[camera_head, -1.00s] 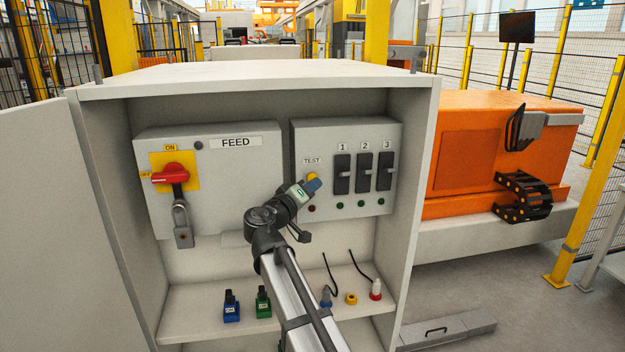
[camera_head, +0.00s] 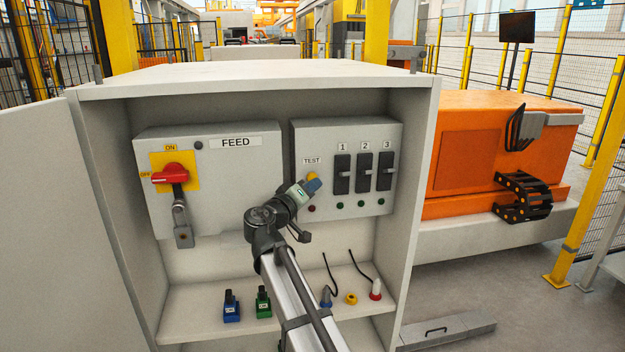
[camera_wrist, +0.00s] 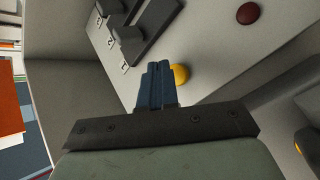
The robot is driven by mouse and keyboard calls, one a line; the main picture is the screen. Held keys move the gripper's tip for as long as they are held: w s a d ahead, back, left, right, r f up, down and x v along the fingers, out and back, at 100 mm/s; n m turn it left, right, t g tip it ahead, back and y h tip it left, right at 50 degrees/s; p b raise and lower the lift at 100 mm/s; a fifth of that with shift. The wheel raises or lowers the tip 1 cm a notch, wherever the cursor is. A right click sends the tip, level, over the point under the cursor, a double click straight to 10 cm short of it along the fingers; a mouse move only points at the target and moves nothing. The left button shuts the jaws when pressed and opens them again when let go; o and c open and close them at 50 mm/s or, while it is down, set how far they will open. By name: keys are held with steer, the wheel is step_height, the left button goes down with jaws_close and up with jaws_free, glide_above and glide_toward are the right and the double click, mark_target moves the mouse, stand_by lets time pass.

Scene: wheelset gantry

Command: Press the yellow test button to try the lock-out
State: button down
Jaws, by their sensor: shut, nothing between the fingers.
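The yellow test button (camera_head: 312,176) sits under the TEST label on the right-hand grey box (camera_head: 325,140). My gripper (camera_head: 314,185) is in front of it, its blue fingers shut and empty. In the wrist view the closed fingertips (camera_wrist: 157,72) lie right beside the yellow button (camera_wrist: 180,74) and partly cover it. I cannot tell whether they touch it. The red FEED switch handle (camera_head: 170,177) points left to OFF. A padlock (camera_head: 183,236) hangs below it.
Switches 1, 2 and 3 (camera_head: 364,173) are right of the button, with dark lamps below. A dark red lamp (camera_head: 312,208) is under the button. Cabinet walls enclose both sides.

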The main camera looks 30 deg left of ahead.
steer(key=shift+w+a, duration=0.3)
steer(key=shift+w+a, duration=0.3)
stand_by(1.1)
steer(key=shift+s+d, duration=0.1)
steer(key=shift+d, duration=0.05)
steer(key=shift+s+d, duration=0.45)
steer(key=shift+s, duration=0.05)
steer(key=shift+d, duration=0.1)
stand_by(0.4)
steer(key=s+d, duration=0.3)
steer(key=shift+s+d, duration=0.2)
steer(key=shift+s, duration=0.05)
stand_by(1.1)
